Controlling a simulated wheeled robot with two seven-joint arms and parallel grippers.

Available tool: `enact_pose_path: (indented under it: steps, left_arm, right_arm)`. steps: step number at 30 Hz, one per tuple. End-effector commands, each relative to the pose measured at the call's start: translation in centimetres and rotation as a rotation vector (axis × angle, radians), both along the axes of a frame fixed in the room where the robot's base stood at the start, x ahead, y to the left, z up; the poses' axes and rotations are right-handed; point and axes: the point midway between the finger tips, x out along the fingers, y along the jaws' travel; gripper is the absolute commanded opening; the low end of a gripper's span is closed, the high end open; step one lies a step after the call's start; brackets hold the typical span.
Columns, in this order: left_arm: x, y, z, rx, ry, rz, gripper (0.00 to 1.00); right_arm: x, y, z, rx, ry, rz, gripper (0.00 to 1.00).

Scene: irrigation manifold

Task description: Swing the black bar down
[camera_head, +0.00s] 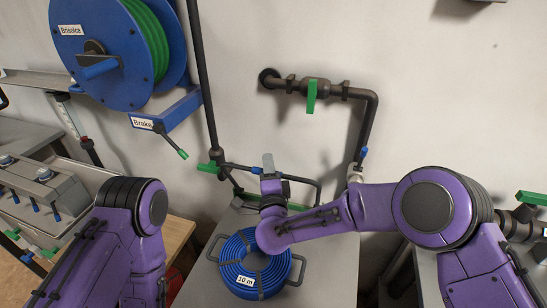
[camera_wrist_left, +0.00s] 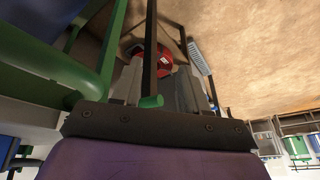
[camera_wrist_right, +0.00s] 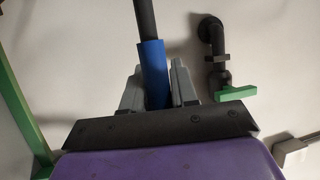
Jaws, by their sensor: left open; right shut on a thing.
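The black bar (camera_head: 238,167) runs near level from the dark pipework to a blue grip (camera_head: 256,170) in the head view, just left of my right gripper (camera_head: 268,162). In the right wrist view the bar (camera_wrist_right: 145,18) comes in from the top, and its blue grip (camera_wrist_right: 153,72) lies between the fingers of my right gripper (camera_wrist_right: 152,82). That gripper is shut on the blue grip. My left gripper (camera_wrist_left: 158,72) shows in the left wrist view with its fingers apart and nothing clearly held. It is out of sight in the head view.
A blue hose coil (camera_head: 240,278) lies on the grey bench below my right arm. A blue reel (camera_head: 105,45) with green hose and a brake lever (camera_head: 170,140) stand at the upper left. A wall pipe with a green valve handle (camera_head: 311,95) is behind.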

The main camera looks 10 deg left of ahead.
Motion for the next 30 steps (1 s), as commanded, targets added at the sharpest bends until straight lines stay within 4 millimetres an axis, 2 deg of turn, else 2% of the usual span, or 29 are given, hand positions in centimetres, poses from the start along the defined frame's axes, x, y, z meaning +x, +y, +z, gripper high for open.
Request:
enact_pose_path:
  steps: [3, 9, 26, 27, 28, 30]
  left_arm:
    - [0.0, 0.0, -0.8, 0.000, 0.000, 0.000, 0.43]
    - [0.0, 0.0, -1.4, 0.000, 0.000, 0.000, 0.43]
    - [0.0, 0.0, -1.5, 0.000, 0.000, 0.000, 0.43]
    - [0.0, 0.0, -1.5, 0.000, 0.000, 0.000, 0.43]
    - [0.0, 0.0, -1.5, 0.000, 0.000, 0.000, 0.43]
    - [0.0, 0.0, -1.5, 0.000, 0.000, 0.000, 0.43]
  right_arm:
    - [-1.4, 0.6, -0.3, 0.003, -0.010, 0.005, 0.00]
    - [-2.9, 0.9, -0.8, 0.007, -0.012, 0.006, 0.00]
    - [-3.5, 1.1, -0.8, 0.008, -0.014, 0.009, 0.00]
    - [-3.5, 1.1, -0.8, 0.007, -0.014, 0.009, 0.41]
    - [-3.5, 1.1, -0.8, 0.007, -0.014, 0.009, 0.48]
    - [-3.5, 1.1, -0.9, 0.005, -0.013, 0.008, 0.48]
